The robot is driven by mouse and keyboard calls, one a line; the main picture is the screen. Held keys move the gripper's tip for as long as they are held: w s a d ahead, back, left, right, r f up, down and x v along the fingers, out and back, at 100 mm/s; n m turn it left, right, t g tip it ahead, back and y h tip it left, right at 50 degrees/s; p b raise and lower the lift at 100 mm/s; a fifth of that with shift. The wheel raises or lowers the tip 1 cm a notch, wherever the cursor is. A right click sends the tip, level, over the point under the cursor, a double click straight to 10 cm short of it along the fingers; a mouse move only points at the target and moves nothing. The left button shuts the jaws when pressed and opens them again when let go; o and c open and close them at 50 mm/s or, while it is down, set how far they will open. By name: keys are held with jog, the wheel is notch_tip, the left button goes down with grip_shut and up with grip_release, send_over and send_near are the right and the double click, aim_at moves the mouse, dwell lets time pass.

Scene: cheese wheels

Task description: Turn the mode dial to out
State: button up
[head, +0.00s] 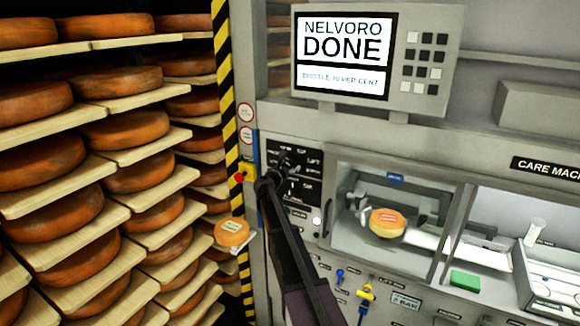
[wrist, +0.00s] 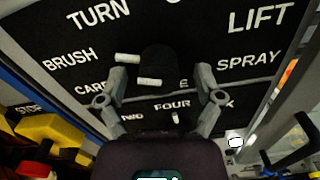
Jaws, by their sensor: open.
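The black dial panel (head: 318,187) is on the machine front in the head view, partly hidden by my arm. In the wrist view, the panel (wrist: 90,45) carries the words TURN, LIFT, BRUSH and SPRAY; a word at the top centre is cut off. The mode dial (wrist: 158,62) is a dark rounded knob, hard to tell from the panel. Two short white bars show at its left and lower edge; I cannot tell which setting it points to. My gripper (wrist: 164,80) is open, its fingers either side of the dial's lower part; contact is unclear. It also shows in the head view (head: 272,176).
A screen (head: 343,52) above reads NELVORO DONE. A yellow box with a red button (head: 240,177) is left of the panel. An orange cheese wheel (head: 387,222) is in the machine bay. Racks of cheese wheels (head: 85,130) fill the left.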

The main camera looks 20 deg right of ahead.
jog(key=c, duration=1.1)
jog(key=shift+c, duration=0.2)
jog(key=shift+m, duration=0.6)
jog(key=m, duration=0.3)
jog(key=shift+m, duration=0.3)
jog(key=m, duration=0.4)
jog(key=shift+r, duration=0.1)
jog(key=m, duration=0.9)
